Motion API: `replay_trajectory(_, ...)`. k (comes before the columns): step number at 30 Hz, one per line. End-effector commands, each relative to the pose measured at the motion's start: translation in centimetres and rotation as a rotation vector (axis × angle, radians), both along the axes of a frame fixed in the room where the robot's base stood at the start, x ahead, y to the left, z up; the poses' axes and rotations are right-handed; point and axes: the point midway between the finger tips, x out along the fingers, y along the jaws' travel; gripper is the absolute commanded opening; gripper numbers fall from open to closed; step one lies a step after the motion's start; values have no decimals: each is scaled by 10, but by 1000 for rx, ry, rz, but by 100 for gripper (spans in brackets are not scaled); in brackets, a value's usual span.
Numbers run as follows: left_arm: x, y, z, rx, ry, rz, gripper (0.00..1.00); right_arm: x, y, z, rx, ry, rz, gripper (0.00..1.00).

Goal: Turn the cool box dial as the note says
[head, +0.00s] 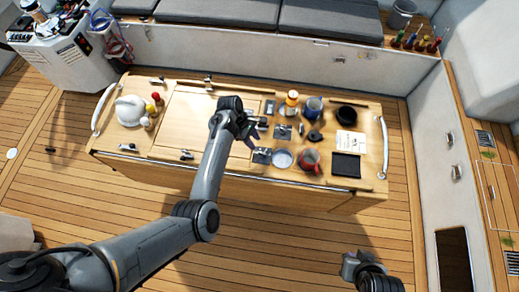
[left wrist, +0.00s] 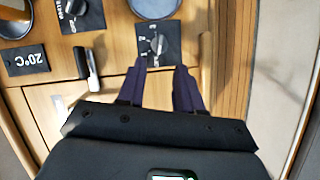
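Two black plates with silver knobs are set in the wooden table top. The near dial (head: 262,156) has a round metal bowl beside it and also shows in the left wrist view (left wrist: 157,43). The other dial (head: 283,132) lies farther back and shows at the wrist view's top left (left wrist: 74,10). I cannot tell which is the cool box dial. My left gripper (head: 251,136) is open and empty, its fingertips (left wrist: 160,70) just short of the near dial, either side of its line. A white note (head: 346,142) lies right; its text is too small to read. My right gripper (head: 350,264) hangs clear, front right.
A black "20°C" plate (left wrist: 26,59) and a silver latch (left wrist: 92,69) lie near the dials. A red mug (head: 309,160), blue mug (head: 314,107), orange-topped jar (head: 291,98) and black bowl (head: 346,113) crowd the right half. A white kettle (head: 131,110) stands left.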

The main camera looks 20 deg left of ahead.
Motion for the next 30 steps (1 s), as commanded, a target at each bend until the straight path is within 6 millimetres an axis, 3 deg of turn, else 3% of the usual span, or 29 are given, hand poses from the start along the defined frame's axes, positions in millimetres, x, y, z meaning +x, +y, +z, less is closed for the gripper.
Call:
replay_trajectory(12,-1,-23,-59,1,0,-2,35,-1,0,-2,1,1,0,0)
replay_trajectory(18,-1,-28,-70,1,-1,-2,35,-1,1,-3,4,2,-2,0)
replay_trajectory(28,-1,-29,-72,1,-2,-1,35,-1,2,-3,6,2,-4,0)
replay_trajectory(30,-1,-29,-72,1,-2,-1,24,-1,2,-3,6,2,-4,0)
